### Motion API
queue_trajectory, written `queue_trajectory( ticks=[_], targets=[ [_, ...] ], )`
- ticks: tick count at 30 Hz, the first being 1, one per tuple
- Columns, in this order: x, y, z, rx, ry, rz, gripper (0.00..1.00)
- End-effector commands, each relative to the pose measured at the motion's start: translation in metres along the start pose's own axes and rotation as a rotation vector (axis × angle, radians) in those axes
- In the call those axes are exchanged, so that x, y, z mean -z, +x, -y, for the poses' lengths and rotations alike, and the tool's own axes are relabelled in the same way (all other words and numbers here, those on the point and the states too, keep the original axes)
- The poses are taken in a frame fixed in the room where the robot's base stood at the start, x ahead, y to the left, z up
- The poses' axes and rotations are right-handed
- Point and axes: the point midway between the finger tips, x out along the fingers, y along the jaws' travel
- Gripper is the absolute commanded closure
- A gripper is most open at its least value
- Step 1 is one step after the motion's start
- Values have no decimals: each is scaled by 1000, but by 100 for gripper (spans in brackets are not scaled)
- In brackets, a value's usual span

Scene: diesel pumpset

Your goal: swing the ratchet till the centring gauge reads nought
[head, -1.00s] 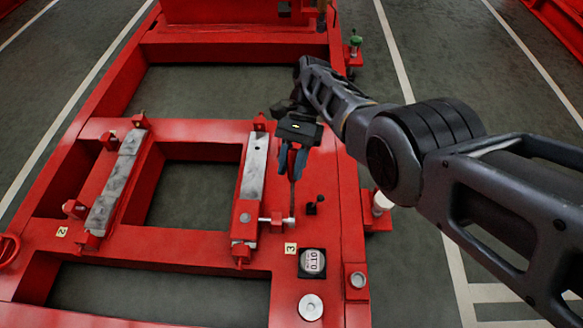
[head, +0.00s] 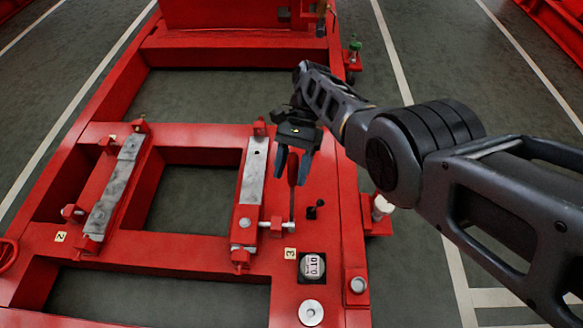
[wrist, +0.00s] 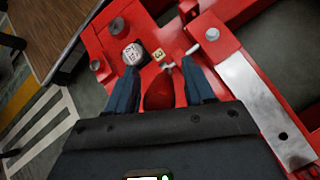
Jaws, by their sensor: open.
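The ratchet has a red handle (head: 293,169) and a thin dark shaft running down to the bolt (head: 277,226) by the number 3 tag. My gripper (head: 291,174) is open, with its two blue-grey fingers on either side of the handle. In the wrist view the red handle (wrist: 160,92) lies between the spread fingers (wrist: 161,70), with gaps on both sides. The centring gauge (head: 312,266), a round white dial in a black square, appears to read 0.10. It also shows in the wrist view (wrist: 133,54), tilted and small.
A small black lever (head: 315,209) stands right of the ratchet shaft. A grey metal pad (head: 252,175) on a red rail is left of the handle. The red frame (head: 190,246) has open bays. A white-topped post (head: 382,207) stands at the frame's right side.

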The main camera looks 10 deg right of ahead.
Motion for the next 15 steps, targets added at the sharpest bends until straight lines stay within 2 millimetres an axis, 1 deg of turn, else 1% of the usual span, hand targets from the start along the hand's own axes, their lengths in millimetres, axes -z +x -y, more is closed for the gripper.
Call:
queue_trajectory(
  ticks=[5,11,15],
  targets=[
    [-11,-11,-2,1,0,0,47],
    [-32,-31,-8,-1,0,0,47],
    [-33,-39,-25,0,3,0,47]
  ],
)
